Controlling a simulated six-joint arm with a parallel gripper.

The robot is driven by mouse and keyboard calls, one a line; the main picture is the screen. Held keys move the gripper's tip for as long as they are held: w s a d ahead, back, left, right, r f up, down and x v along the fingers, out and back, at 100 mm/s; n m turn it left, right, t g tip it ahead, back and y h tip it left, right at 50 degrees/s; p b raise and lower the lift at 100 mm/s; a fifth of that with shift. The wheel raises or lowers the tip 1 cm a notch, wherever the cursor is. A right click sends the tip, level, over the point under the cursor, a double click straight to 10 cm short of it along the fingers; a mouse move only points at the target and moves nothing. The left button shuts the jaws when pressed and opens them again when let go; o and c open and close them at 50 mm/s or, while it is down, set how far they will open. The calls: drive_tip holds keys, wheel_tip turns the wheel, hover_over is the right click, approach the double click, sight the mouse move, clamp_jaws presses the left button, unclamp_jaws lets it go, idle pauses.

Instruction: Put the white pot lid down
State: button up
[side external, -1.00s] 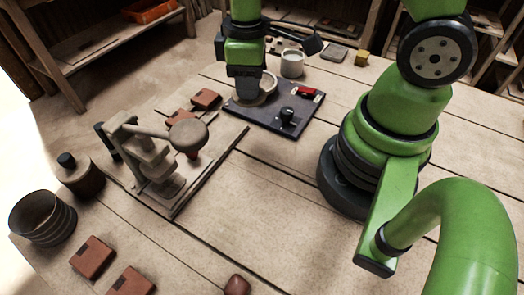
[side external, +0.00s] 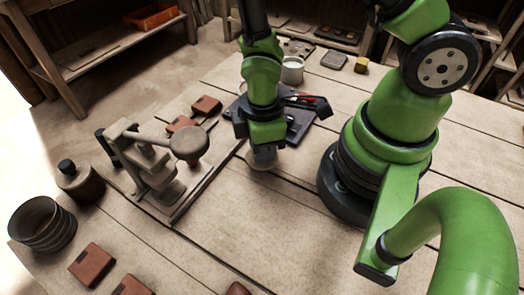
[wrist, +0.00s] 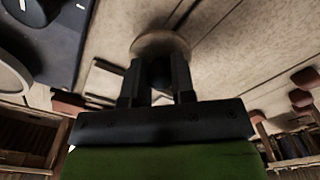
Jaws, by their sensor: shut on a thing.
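The white pot lid (side external: 262,160) is a pale round disc under my gripper (side external: 263,146), low over the wooden table between the press and the dark panel. In the wrist view, the lid (wrist: 160,43) shows beyond the fingertips, with its dark knob between the two fingers of my gripper (wrist: 160,78). My gripper is shut on the knob. I cannot tell whether the lid touches the table. A pale pot (side external: 292,70) stands behind my arm, partly hidden.
The dark panel (side external: 300,125) with a knob is partly behind my arm; it also shows in the wrist view (wrist: 50,35). The tile press (side external: 160,175) stands to the left on its board. Brown tiles (side external: 92,265) lie at front left.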

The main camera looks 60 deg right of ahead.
drive_tip(key=shift+f, duration=1.05)
drive_tip(key=shift+f, duration=0.15)
drive_tip(key=o, duration=0.9)
wheel_tip(320, 180, up, 6)
drive_tip(key=shift+a+f, duration=0.1)
drive_tip(key=shift+f, duration=0.15)
drive_tip(key=shift+w+d+r, duration=0.1)
drive_tip(key=shift+d+r, duration=0.1)
drive_tip(key=shift+r, duration=3.35)
